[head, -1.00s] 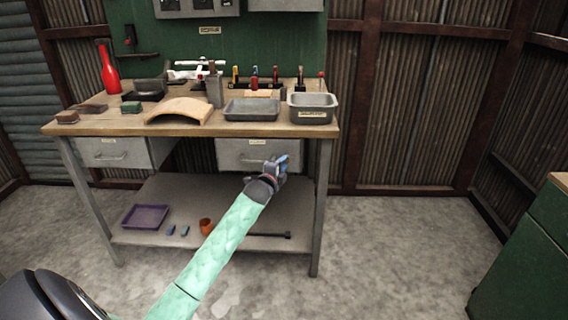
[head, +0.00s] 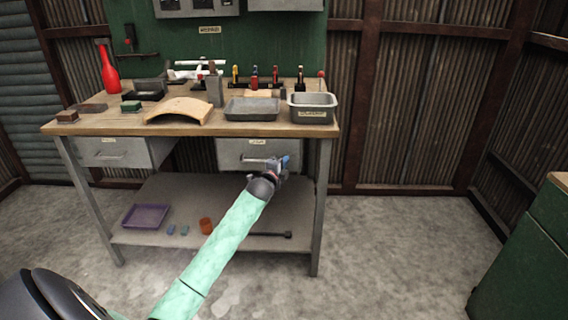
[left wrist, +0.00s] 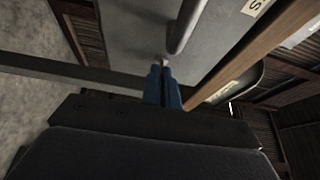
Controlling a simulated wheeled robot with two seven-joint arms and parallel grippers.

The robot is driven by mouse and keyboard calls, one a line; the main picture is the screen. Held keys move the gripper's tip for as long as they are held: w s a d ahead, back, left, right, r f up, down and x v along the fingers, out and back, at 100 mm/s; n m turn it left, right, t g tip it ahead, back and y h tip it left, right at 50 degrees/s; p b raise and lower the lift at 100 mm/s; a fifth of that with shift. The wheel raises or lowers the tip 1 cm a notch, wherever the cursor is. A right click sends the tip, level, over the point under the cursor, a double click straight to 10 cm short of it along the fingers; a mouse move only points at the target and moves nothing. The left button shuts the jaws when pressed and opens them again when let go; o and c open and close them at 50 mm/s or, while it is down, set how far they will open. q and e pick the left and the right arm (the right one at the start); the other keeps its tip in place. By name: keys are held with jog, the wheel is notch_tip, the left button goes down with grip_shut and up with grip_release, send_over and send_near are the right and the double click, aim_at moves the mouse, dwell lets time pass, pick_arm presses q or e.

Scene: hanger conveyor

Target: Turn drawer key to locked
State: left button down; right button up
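The right drawer (head: 232,151) of the workbench is closed, with a bar handle that also shows in the left wrist view (left wrist: 187,25). My left gripper (head: 283,162) is at the right part of this drawer's front. In the left wrist view its two blue fingers (left wrist: 160,70) are close together, with their tips at a small pale piece on the drawer front, which looks like the drawer key (left wrist: 160,59). The fingers appear closed on it. The key's turn angle is too small to read and partly hidden by the fingers. My right gripper is not in view.
The workbench top (head: 225,130) overhangs the drawers. It carries trays, a red bottle (head: 108,72) and tools. A left drawer (head: 112,151) is closed. The lower shelf holds a purple tray (head: 146,215) and an orange cup (head: 206,226). A green cabinet (head: 525,250) stands at right.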

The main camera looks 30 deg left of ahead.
pick_arm(q)
jog(key=shift+f, duration=0.1)
jog(key=shift+w+d+f+n+t+y+b, duration=0.2)
jog(key=shift+n+y, duration=1.25)
jog(key=shift+n, duration=2.2)
jog(key=shift+s+d+f+n+t+y+b, duration=0.2)
jog(key=shift+n+y, duration=1.3)
jog(key=shift+n, duration=2.2)
jog(key=shift+w+n+t+y+b, duration=0.1)
jog(key=shift+w+n+t+y, duration=0.2)
jog(key=shift+n+y, duration=2.25)
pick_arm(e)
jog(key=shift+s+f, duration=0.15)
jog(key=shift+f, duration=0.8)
pick_arm(q)
jog(key=n+h, duration=0.2)
jog(key=shift+n, duration=0.4)
jog(key=c, duration=1.7)
grip_release()
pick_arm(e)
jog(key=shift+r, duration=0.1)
